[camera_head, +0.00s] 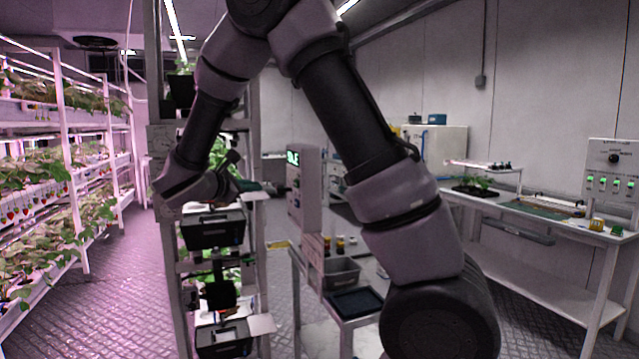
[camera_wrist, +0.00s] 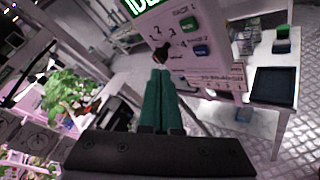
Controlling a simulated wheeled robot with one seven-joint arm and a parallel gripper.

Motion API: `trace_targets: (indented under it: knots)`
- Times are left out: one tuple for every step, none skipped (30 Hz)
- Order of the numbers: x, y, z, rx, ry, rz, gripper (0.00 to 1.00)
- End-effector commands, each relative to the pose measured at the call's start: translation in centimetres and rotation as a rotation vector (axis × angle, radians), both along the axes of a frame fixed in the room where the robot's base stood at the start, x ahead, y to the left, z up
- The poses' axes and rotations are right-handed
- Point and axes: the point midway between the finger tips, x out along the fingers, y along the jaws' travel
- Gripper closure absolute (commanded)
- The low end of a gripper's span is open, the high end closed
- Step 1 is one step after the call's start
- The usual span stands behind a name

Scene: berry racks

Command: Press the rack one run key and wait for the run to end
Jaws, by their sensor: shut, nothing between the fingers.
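The control panel (camera_head: 303,188) stands right of my gripper (camera_head: 250,186) in the head view. Its lit green display (camera_head: 293,158) seems to read IDLE. In the wrist view the white panel (camera_wrist: 222,62) carries an upper key (camera_wrist: 188,23), whose small label seems to end in 1, and a lower key (camera_wrist: 201,50), whose label seems to end in 2. A black dial (camera_wrist: 163,50) with numbers sits left of the keys. My gripper's green fingers (camera_wrist: 160,76) are shut and empty, their tips just below the dial in the picture. I cannot tell their distance from the panel.
A plant rack with dark boxes (camera_head: 213,230) stands beside my arm. A small table with a grey bin (camera_head: 342,272) and a black tray (camera_head: 357,302) stands beside the panel. A bench (camera_head: 520,205) lines the right wall. Planted shelves (camera_head: 60,160) stand left, with clear aisle floor between.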

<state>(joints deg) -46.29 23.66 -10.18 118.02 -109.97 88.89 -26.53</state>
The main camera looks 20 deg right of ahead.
Motion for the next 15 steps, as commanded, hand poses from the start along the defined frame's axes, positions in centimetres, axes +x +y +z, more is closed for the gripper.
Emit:
trace_targets:
  knots:
    - [0.4, 1.0, -0.2, -0.029, -0.002, 0.026, 1.00]
    - [0.6, 1.4, -0.2, -0.044, -0.004, 0.040, 1.00]
    - [0.8, 1.9, -0.3, -0.058, -0.006, 0.052, 1.00]
    - [0.9, 2.1, -0.3, -0.065, -0.008, 0.060, 1.00]
    - [0.9, 2.2, -0.3, -0.071, -0.009, 0.064, 1.00]
    - [1.0, 2.3, -0.3, -0.075, -0.009, 0.067, 1.00]
    - [1.0, 2.4, -0.3, -0.075, -0.010, 0.067, 1.00]
    - [1.0, 2.4, -0.3, -0.076, -0.009, 0.068, 1.00]
    - [1.0, 2.3, -0.3, -0.076, -0.010, 0.068, 1.00]
    - [1.0, 2.3, -0.3, -0.075, -0.010, 0.067, 1.00]
    - [1.0, 2.3, -0.3, -0.075, -0.010, 0.067, 1.00]
    - [1.0, 2.3, -0.3, -0.075, -0.010, 0.067, 1.00]
    - [1.0, 2.3, -0.3, -0.075, -0.009, 0.067, 1.00]
    - [1.0, 2.3, -0.3, -0.074, -0.010, 0.066, 1.00]
    - [1.0, 2.3, -0.2, -0.074, -0.010, 0.066, 1.00]
